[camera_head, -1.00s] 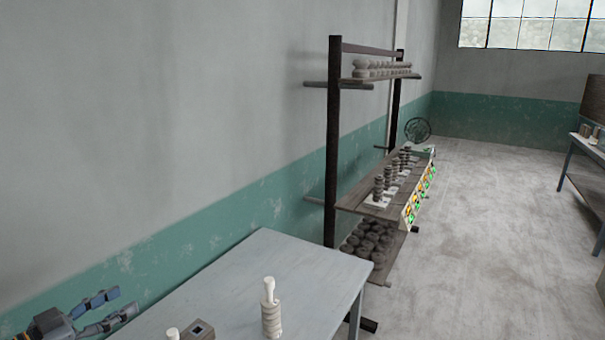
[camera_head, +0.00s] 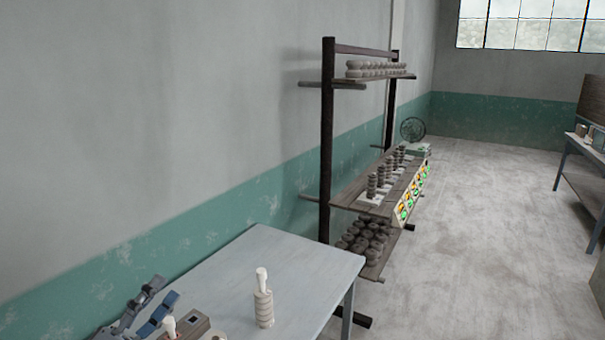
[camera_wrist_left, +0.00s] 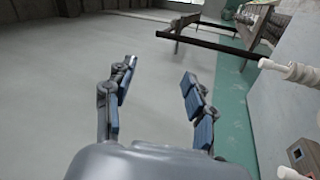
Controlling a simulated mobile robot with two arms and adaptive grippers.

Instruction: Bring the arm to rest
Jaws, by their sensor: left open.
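My left gripper (camera_head: 163,293) is at the lower left of the head view, at the near left part of the grey table (camera_head: 255,250). In the left wrist view its two blue-padded fingers (camera_wrist_left: 159,72) stand apart, with only floor showing between them. In the head view the fingers point up and to the right, and part of the hand is cut off by the lower edge. My right gripper is in neither view.
A stack of pale rings on a peg (camera_head: 263,308) stands on the table, right of my gripper. A brown box (camera_head: 192,325) and a white-topped piece (camera_head: 169,327) sit closer to it. A dark rack (camera_head: 327,150) stands behind, along the wall.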

